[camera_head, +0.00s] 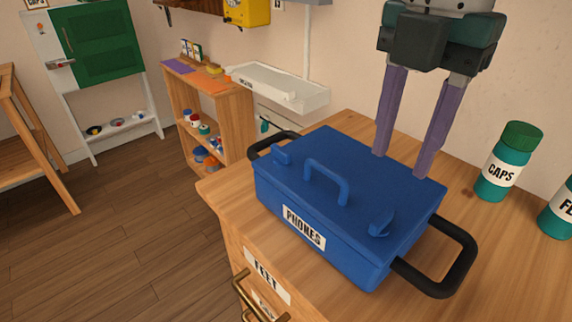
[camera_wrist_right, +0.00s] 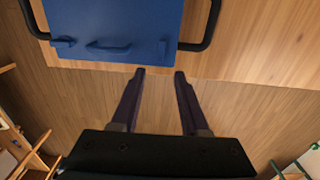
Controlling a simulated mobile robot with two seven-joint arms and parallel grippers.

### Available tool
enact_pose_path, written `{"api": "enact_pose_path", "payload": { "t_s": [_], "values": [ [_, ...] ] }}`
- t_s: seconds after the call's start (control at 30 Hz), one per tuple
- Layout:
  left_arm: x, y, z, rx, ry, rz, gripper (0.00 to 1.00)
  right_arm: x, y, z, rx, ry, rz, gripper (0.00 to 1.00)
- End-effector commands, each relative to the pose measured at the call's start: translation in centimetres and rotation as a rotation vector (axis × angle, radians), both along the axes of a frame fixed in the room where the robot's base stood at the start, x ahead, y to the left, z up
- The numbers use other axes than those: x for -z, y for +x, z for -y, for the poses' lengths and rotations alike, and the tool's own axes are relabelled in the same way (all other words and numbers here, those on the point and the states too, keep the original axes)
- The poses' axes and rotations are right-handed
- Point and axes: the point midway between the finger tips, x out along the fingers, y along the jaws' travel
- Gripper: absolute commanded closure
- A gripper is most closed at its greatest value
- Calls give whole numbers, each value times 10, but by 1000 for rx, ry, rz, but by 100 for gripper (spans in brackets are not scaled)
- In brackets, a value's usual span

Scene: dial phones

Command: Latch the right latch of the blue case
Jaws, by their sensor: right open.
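The blue case (camera_head: 330,180), labelled PHONES, sits on the wooden counter with its lid down. Its right latch (camera_head: 381,223) is a small blue tab sticking up near the lid's front edge. The left latch (camera_head: 281,154) sticks up similarly, and an arched handle (camera_head: 328,180) lies between them. My right gripper (camera_head: 399,166) is open and empty, its purple fingers pointing down and overlapping the lid's back right part in the head view. In the right wrist view the fingertips (camera_wrist_right: 160,72) appear just below the right latch (camera_wrist_right: 165,48), apart from it. My left gripper is not in view.
Black side handles (camera_head: 447,272) stick out from the case. A teal CAPS bottle (camera_head: 497,165) and another bottle (camera_head: 560,210) stand right of the case on the counter (camera_head: 500,240). A white tray (camera_head: 285,85) and a small shelf (camera_head: 240,115) are behind left.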

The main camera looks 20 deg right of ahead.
Motion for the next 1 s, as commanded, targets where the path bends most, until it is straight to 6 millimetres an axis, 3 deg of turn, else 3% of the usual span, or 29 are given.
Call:
{"api": "enact_pose_path", "payload": {
  "t_s": [0.17,0.6,1.0],
  "values": [
    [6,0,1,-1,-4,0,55,13,0,4,-1,-4,-7,55],
    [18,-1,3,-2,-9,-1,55,89,0,3,-2,-3,-5,55],
    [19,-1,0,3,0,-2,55,100,1,3,-3,-3,-2,55]
  ]
}}
